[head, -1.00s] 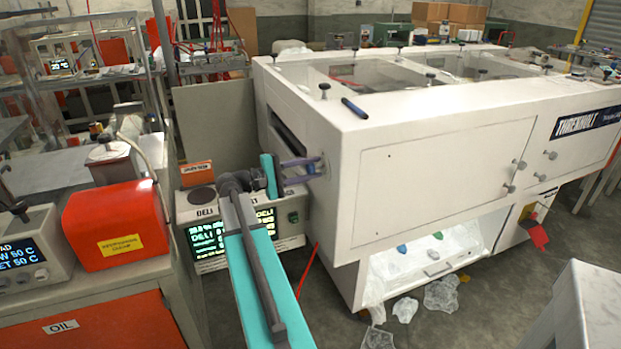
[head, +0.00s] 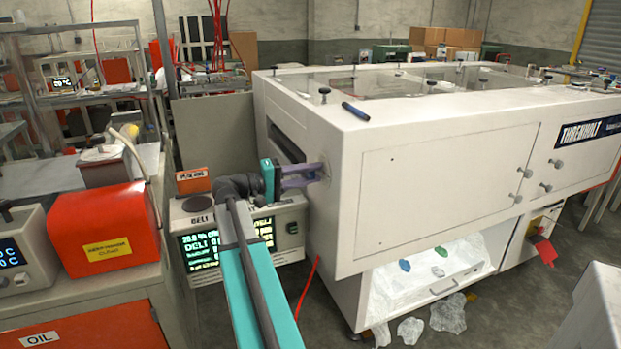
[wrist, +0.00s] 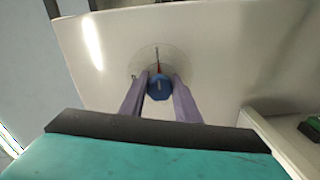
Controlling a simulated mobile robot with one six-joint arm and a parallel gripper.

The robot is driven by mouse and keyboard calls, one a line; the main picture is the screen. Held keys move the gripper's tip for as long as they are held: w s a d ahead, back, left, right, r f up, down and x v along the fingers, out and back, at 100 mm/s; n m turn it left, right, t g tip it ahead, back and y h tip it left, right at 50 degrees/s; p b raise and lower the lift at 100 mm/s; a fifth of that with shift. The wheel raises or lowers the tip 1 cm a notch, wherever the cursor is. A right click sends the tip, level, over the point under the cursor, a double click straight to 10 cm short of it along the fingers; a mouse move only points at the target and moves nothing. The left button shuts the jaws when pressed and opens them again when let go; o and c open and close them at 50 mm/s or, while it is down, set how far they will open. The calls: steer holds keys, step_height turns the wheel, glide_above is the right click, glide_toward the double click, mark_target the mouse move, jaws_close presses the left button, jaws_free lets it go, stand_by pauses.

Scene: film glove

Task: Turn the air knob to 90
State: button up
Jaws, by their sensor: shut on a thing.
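The air knob (wrist: 159,88) is a blue knob on the white machine panel, seen in the wrist view. A red pointer mark shows just above it on a round dial plate (wrist: 147,58), whose markings are too small to read. My gripper (wrist: 160,80) is shut on the knob, with one purple finger on each side of it. In the head view my gripper (head: 318,172) reaches the left end face of the white machine (head: 430,190). The knob itself is hidden behind the fingers there.
A grey control box with green displays (head: 200,250) stands below and behind my arm. A red box (head: 100,230) sits on the bench at left. A dark blue pen (head: 355,111) lies on the machine top. Crumpled clear film (head: 448,313) lies on the floor.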

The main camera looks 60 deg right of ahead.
steer(key=shift+s+f, duration=0.1)
steer(key=o, duration=1)
steer(key=shift+o, duration=0.2)
steer(key=v, duration=1.4)
steer(key=shift+b, duration=0.3)
steer(key=shift+d, duration=0.1)
